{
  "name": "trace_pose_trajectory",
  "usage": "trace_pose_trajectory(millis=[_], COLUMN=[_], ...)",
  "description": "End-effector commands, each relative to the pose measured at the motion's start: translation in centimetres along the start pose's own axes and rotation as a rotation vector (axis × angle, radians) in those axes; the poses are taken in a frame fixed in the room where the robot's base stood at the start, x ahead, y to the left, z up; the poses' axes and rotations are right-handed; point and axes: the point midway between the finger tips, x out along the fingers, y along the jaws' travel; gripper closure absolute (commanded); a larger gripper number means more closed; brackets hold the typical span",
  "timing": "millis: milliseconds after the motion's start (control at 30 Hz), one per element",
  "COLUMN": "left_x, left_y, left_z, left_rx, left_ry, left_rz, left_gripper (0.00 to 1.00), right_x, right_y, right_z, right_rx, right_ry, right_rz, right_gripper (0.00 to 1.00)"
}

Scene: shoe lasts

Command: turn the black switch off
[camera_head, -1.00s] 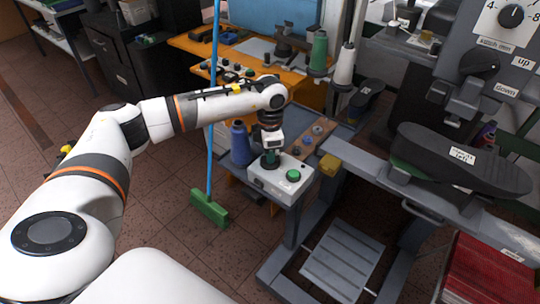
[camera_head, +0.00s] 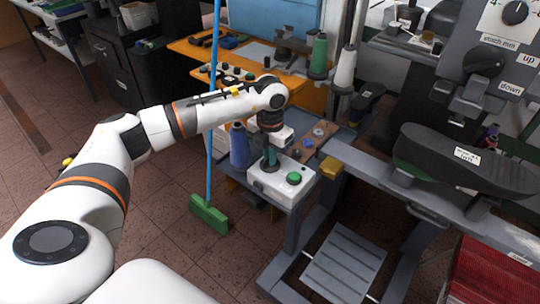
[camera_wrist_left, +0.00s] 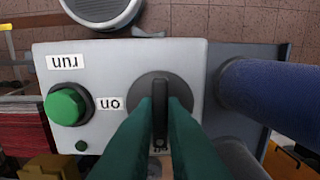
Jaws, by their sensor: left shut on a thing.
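The black switch (camera_wrist_left: 160,122) is a round knob with a raised bar, on a pale control box (camera_wrist_left: 200,70). Its bar stands upright in the left wrist view, with the "on" label (camera_wrist_left: 110,103) to its left. My left gripper (camera_wrist_left: 160,105) has green fingers shut on the bar, one on each side. In the head view my left gripper (camera_head: 270,162) points down onto the box (camera_head: 268,183), and the switch is hidden under it. A green button (camera_head: 294,178) is beside it, near the "run" label (camera_wrist_left: 67,62). My right gripper is not in view.
A blue spool (camera_head: 239,147) stands close beside the box, left of my gripper in the head view. A green broom (camera_head: 209,214) with a blue handle leans nearby. A black shoe last (camera_head: 465,160) is mounted on the machine at right.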

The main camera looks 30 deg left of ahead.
Motion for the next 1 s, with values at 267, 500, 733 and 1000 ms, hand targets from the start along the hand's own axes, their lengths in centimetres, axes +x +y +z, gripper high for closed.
trace_pose_trajectory(millis=[267,500,733,1000], left_x=[-0.22,-0.24,-0.16,-0.24], left_y=[-0.07,-0.09,-0.07,-0.03], left_z=[-0.12,-0.14,-0.1,-0.06], left_rx=[-0.029,-0.03,-0.028,-0.026], left_ry=[0.005,0.006,0.004,0.002], left_rz=[-0.001,0.0,0.0,0.0], left_gripper=[1.0,1.0,0.68,0.68], right_x=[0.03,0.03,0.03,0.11], right_y=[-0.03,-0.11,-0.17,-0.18], right_z=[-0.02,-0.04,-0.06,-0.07], right_rx=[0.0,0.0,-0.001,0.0], right_ry=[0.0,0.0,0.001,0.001], right_rz=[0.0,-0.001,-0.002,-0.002], right_gripper=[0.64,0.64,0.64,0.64])
